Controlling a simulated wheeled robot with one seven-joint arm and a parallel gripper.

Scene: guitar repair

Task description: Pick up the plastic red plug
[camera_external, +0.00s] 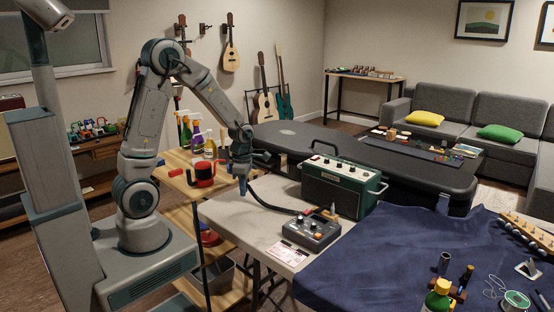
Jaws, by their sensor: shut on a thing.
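My gripper (243,187) points down over the left edge of the white table (237,223). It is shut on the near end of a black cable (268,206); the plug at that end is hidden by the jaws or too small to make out. The cable curves down to the right to a grey pedal box (311,234) with small knobs. A small reddish piece (304,212) shows at the cable's other end, against the pedal box.
A dark green amplifier (340,187) stands behind the pedal box. A printed paper (287,253) lies in front of it. A dark blue cloth (390,250) covers the table's right part. A wooden shelf (176,160) with bottles and a red-black object (203,172) stands left of my gripper.

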